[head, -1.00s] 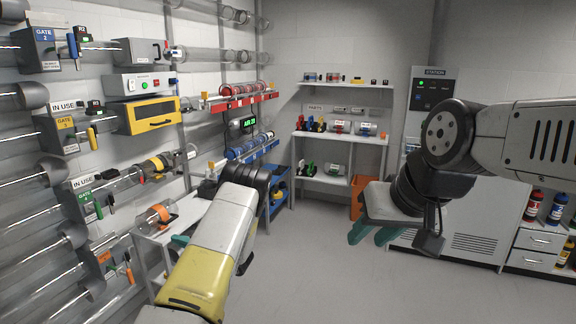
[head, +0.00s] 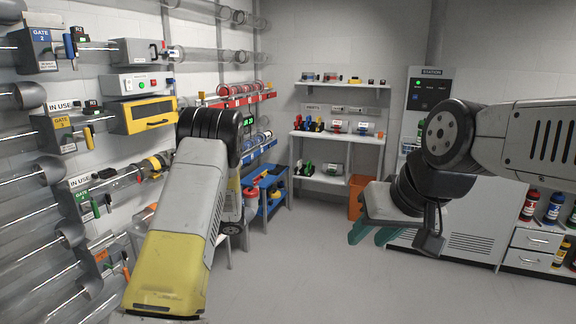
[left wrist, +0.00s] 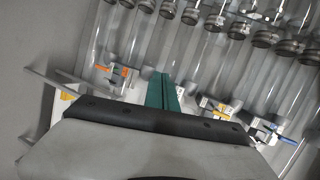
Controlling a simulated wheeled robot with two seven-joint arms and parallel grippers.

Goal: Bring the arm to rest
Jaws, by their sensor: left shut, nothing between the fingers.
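My left arm (head: 180,215) reaches in from the lower left of the head view, its dark wrist joint raised in front of the tube wall. Its gripper is hidden behind the arm there. In the left wrist view the left gripper (left wrist: 163,92) shows its two green fingers pressed together, with nothing between them. The clear tubes lie beyond it.
Gate boxes and a yellow-fronted box (head: 148,116) line the left wall. A blue cart (head: 268,187) stands right of my left arm. White shelves (head: 338,136) and an orange bin (head: 356,197) are at the back. A station panel (head: 430,90) stands right. The middle floor is clear.

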